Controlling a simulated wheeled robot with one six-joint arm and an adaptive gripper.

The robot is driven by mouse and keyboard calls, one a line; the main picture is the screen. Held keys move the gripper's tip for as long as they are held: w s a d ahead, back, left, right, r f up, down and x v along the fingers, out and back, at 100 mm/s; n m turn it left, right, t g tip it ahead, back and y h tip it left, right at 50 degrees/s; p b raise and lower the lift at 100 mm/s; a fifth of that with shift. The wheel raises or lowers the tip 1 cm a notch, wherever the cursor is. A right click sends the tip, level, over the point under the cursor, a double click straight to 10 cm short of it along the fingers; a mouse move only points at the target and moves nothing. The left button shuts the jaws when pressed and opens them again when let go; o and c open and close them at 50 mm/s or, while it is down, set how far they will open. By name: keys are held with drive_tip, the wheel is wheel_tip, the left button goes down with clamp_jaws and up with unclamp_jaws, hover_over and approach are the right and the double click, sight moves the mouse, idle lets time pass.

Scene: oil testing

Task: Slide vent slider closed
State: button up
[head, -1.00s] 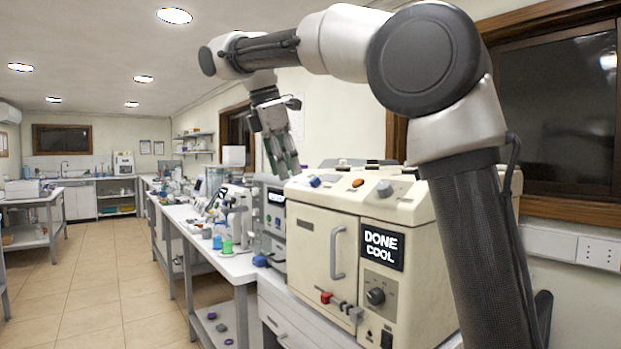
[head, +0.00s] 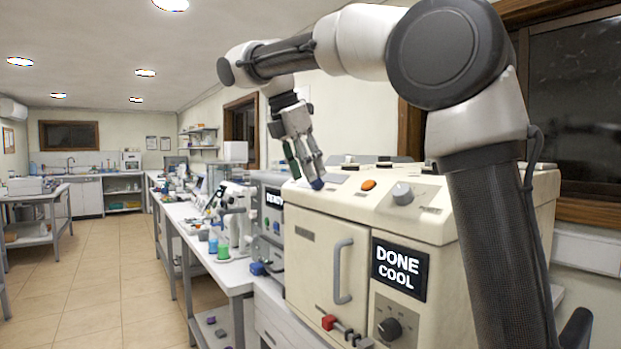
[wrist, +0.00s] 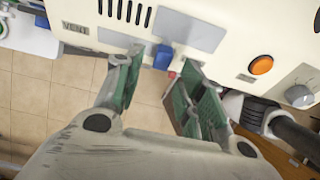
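The vent slider is a small blue knob (wrist: 163,56) on the cream machine's (wrist: 290,25) top, near its front edge. In the wrist view, black vent slots (wrist: 125,10) and a "VENT" label (wrist: 76,29) lie to its left. My gripper (wrist: 164,60) is open, with green-padded fingers on either side of the knob; I cannot tell whether either finger touches it. In the head view, my gripper (head: 304,180) reaches down to the machine's top, and the blue knob (head: 317,184) shows by its fingertips. The vent slots are hidden there.
An orange button (head: 368,184) and a grey dial (head: 403,193) sit right of the knob. The machine's display (head: 399,269) reads "DONE COOL". Its door has a grey handle (head: 342,271). A grey instrument (head: 268,220) stands close on the left.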

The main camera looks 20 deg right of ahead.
sight(298, 188)
drive_tip(key=x, duration=0.2)
drive_tip(key=shift+d+f, duration=0.1)
drive_tip(key=shift+f, duration=0.2)
clamp_jaws()
drive_tip(key=w, duration=0.2)
drive_tip(key=w+a, duration=0.1)
drive_tip(key=w, duration=0.1)
drive_tip(key=w+a, duration=0.1)
drive_tip(key=w, duration=0.2)
drive_tip(key=shift+a, duration=0.1)
drive_tip(key=shift+r, duration=0.1)
